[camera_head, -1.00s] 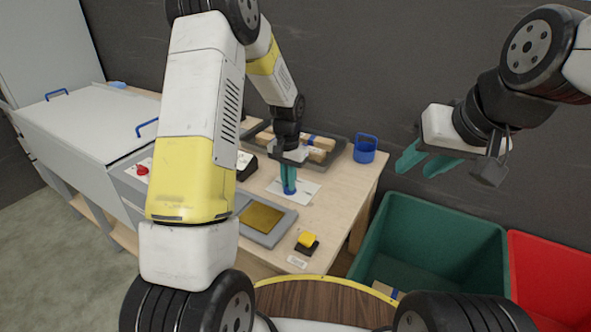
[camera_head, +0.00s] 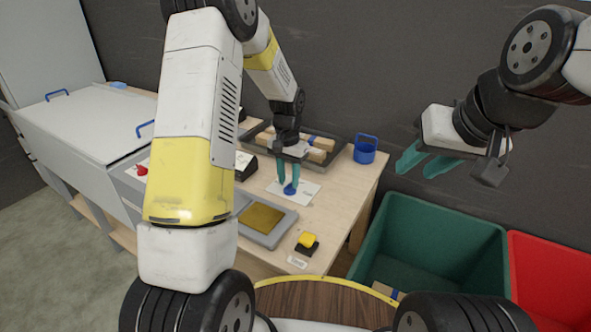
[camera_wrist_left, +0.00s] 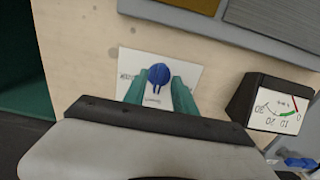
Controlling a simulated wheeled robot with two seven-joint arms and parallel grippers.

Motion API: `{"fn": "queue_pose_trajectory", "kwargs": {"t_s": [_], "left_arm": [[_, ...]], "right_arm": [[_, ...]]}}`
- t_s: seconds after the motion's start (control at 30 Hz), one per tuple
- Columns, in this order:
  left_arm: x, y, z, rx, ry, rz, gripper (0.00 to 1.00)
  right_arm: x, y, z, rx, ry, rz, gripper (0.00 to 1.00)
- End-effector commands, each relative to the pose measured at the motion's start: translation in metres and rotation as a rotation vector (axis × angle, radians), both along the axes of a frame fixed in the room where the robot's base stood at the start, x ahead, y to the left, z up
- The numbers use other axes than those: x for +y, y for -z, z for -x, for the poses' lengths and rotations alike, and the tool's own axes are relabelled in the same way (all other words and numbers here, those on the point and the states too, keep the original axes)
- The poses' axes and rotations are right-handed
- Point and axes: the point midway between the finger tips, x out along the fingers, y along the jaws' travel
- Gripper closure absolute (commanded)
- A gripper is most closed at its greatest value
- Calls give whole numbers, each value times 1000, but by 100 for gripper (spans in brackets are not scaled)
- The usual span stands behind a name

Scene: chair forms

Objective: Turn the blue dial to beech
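The blue dial (camera_head: 290,188) sits on a white card (camera_head: 308,192) on the wooden table. In the left wrist view the dial (camera_wrist_left: 158,74) lies just beyond my left fingertips, with the white card (camera_wrist_left: 192,72) around it. The lettering on the card is too small to read surely. My left gripper (camera_head: 288,184) points down over the dial, its teal fingers apart on either side and above it; they do not appear to clasp it. My right gripper (camera_head: 416,167) is open and empty, in the air above the green bin.
A grey plate with a golden pad (camera_head: 262,218) and a yellow button (camera_head: 307,240) are in front. A dial gauge (camera_wrist_left: 275,105) stands beside the card. Green (camera_head: 440,215) and red (camera_head: 550,270) bins are at right.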

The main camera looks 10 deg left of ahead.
Motion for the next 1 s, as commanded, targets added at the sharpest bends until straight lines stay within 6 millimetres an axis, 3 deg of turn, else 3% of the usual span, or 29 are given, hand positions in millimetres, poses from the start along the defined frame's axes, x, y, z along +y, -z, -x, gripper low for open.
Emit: {"fn": "queue_pose_trajectory", "kwargs": {"t_s": [0.3,0.8,0.87,1.0], "left_arm": [[0,-53,-1,-4,0,1,67],[0,-65,1,-5,-1,2,67],[1,-72,3,-15,-7,5,67],[5,-107,20,-63,-39,27,67]], "right_arm": [[0,0,0,0,0,0,64],[0,0,0,0,0,0,64],[0,0,0,0,0,0,64],[0,0,0,0,0,0,64]]}}
